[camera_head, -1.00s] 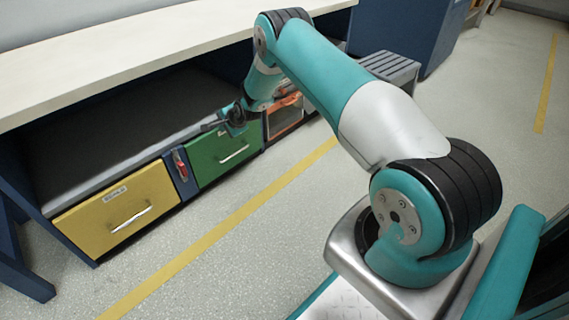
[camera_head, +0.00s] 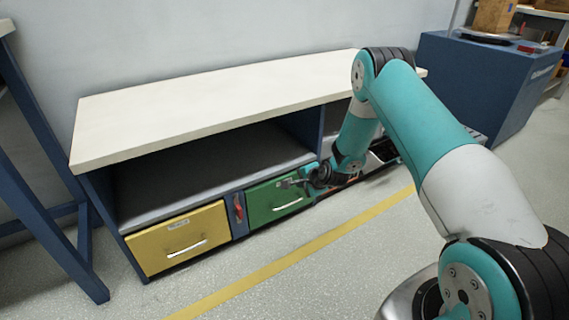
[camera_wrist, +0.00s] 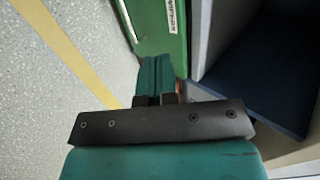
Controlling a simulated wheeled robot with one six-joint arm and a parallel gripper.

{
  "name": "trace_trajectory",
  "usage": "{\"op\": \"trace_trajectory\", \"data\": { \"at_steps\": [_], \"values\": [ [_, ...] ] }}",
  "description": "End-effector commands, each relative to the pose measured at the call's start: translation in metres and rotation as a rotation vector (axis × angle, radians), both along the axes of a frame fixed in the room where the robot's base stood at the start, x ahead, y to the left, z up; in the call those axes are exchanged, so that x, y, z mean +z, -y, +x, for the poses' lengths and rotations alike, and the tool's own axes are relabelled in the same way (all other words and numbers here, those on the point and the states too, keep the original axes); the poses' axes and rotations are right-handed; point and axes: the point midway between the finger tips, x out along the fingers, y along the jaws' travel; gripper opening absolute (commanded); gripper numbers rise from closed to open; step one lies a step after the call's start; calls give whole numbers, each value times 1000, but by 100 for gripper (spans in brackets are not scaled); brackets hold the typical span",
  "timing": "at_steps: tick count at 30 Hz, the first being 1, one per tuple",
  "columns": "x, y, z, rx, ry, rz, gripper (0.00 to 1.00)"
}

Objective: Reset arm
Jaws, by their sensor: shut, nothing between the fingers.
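My arm reaches toward the workbench from the right in the head view. My gripper (camera_head: 288,184) is shut and empty, close to the upper edge of the green drawer (camera_head: 262,207). In the wrist view the two teal fingers of my gripper (camera_wrist: 155,62) lie together, pointing at the green drawer front (camera_wrist: 165,38) with its white label. I cannot tell whether the fingertips touch it. My gripper and wrist hide the green drawer's right end in the head view.
The workbench (camera_head: 215,100) has an open shelf (camera_head: 200,175) above a shut yellow drawer (camera_head: 170,243). A red-handled item (camera_head: 238,208) sits between the drawers. A blue table frame (camera_head: 65,235) stands left, a blue cabinet (camera_head: 475,85) right. The floor (camera_head: 330,270) in front is clear.

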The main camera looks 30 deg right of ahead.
Motion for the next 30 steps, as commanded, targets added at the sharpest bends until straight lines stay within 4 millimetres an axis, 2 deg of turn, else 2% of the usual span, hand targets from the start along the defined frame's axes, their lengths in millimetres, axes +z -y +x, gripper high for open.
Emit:
{"op": "trace_trajectory", "data": {
  "at_steps": [5,8,11,14,15,17,18,20,23,24,27,30],
  "values": [
    [2,0,-1,1,0,0,0],
    [19,-9,1,44,-4,-14,0],
    [59,-37,1,165,-20,-55,0],
    [118,-80,-10,360,-45,-122,0],
    [142,-99,-19,450,-56,-152,0],
    [176,-127,-38,587,-69,-198,0],
    [199,-144,-53,677,-74,-229,0],
    [230,-168,-79,814,-80,-277,0],
    [277,-202,-130,1045,-83,-356,0],
    [293,-213,-153,1137,-80,-389,0],
    [325,-233,-210,1349,-75,-460,0],
    [345,-242,-258,1522,-65,-520,0]
  ]
}}
